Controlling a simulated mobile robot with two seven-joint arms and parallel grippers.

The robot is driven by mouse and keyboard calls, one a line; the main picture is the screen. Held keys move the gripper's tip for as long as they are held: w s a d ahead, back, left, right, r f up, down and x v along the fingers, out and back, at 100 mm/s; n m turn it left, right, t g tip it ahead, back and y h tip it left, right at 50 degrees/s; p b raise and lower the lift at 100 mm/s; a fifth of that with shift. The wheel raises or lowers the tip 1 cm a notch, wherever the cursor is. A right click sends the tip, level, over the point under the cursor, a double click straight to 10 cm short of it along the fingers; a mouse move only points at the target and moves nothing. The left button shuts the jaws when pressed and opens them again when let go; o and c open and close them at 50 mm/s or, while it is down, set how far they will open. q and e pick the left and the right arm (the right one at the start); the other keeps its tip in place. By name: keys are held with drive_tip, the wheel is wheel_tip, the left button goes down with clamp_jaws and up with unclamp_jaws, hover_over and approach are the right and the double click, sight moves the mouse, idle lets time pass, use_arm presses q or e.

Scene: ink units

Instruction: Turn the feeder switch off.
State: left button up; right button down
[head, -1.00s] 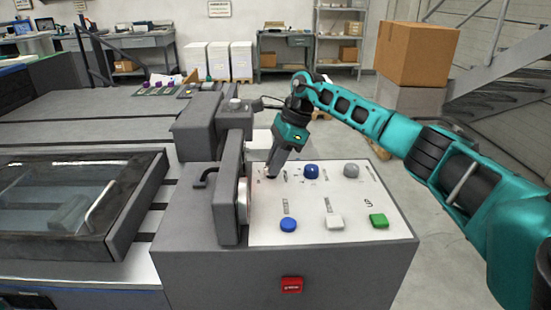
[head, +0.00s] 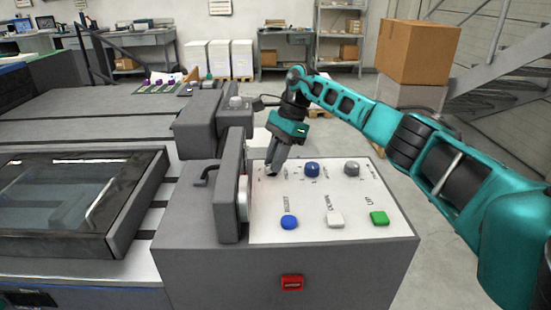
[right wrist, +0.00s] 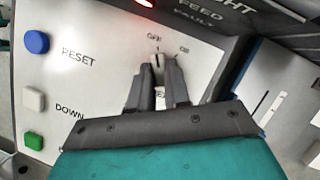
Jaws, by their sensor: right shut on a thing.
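My right gripper (head: 271,173) reaches down to the far left part of the white control panel (head: 262,225). The label below the knob is mostly hidden by the fingers. In the head view the gripper hides the knob. My left gripper is not in view.
Blue (head: 289,222), white (head: 335,219) and green (head: 379,218) buttons line the panel's near side. A blue knob (head: 312,169) and a grey knob (head: 351,168) stand right of the gripper. A grey upright housing (head: 229,190) borders the panel's left. A red switch (head: 292,282) is on the front.

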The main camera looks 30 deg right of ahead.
drive_tip(key=c, duration=1.1)
unclamp_jaws()
drive_tip(key=p+v, duration=0.1)
drive_tip(key=v, duration=1.2)
drive_tip(key=shift+a, duration=0.1)
